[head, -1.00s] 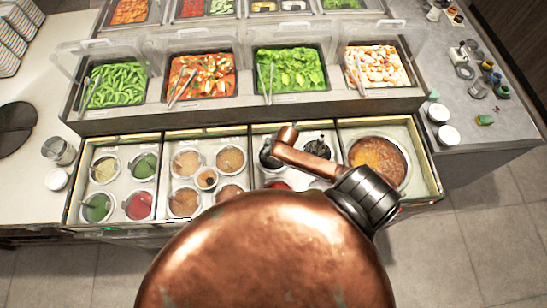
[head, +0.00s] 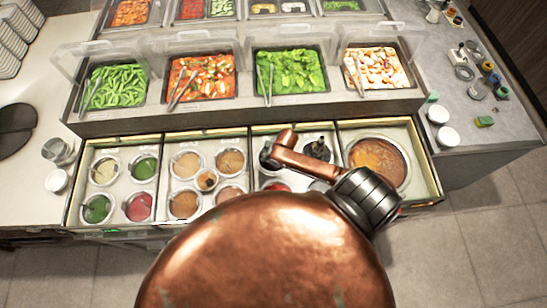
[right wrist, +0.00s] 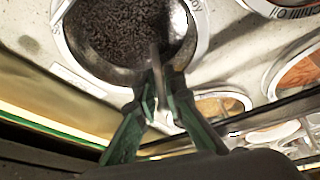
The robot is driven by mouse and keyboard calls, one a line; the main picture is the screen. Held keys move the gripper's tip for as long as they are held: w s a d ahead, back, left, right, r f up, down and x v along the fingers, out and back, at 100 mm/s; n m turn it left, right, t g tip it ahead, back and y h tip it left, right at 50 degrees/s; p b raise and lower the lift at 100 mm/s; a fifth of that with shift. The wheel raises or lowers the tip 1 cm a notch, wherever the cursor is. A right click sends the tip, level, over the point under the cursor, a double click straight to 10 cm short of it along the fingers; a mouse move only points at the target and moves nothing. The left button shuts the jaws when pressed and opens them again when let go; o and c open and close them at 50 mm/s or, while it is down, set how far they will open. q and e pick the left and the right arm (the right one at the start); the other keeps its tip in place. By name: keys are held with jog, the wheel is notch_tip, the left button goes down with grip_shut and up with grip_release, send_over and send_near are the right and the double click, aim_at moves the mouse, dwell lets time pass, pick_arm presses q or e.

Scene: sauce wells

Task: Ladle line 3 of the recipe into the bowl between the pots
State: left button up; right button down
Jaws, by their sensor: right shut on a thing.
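My right gripper (right wrist: 160,92) has green fingers shut on a thin upright handle (right wrist: 155,62), taken to be a ladle's. The handle stands at the rim of a round pot (right wrist: 198,38) with dark, grainy contents (right wrist: 118,30). The ladle's lower end cannot be made out. In the head view my right arm reaches over the third well and partly hides its pots. A small bowl (head: 207,181) sits between several pots of orange-brown sauce, such as one pot (head: 187,163), in the second well. My left gripper is not in view.
The left well holds green, pale and red sauces (head: 138,207). The right well holds one large soup pot (head: 407,178). A raised counter front (head: 250,117) with food trays and clear covers stands behind the wells. A glass (head: 58,150) stands at the left.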

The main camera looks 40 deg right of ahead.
jog(key=shift+f, duration=0.1)
jog(key=c, duration=1.9)
grip_release()
jog(key=shift+c, duration=0.2)
jog(key=shift+o, duration=0.5)
jog(key=o, duration=0.5)
notch_tip(320, 180, up, 6)
jog(key=p, duration=0.6)
jog(key=shift+r+p, duration=0.7)
jog(key=shift+r, duration=0.85)
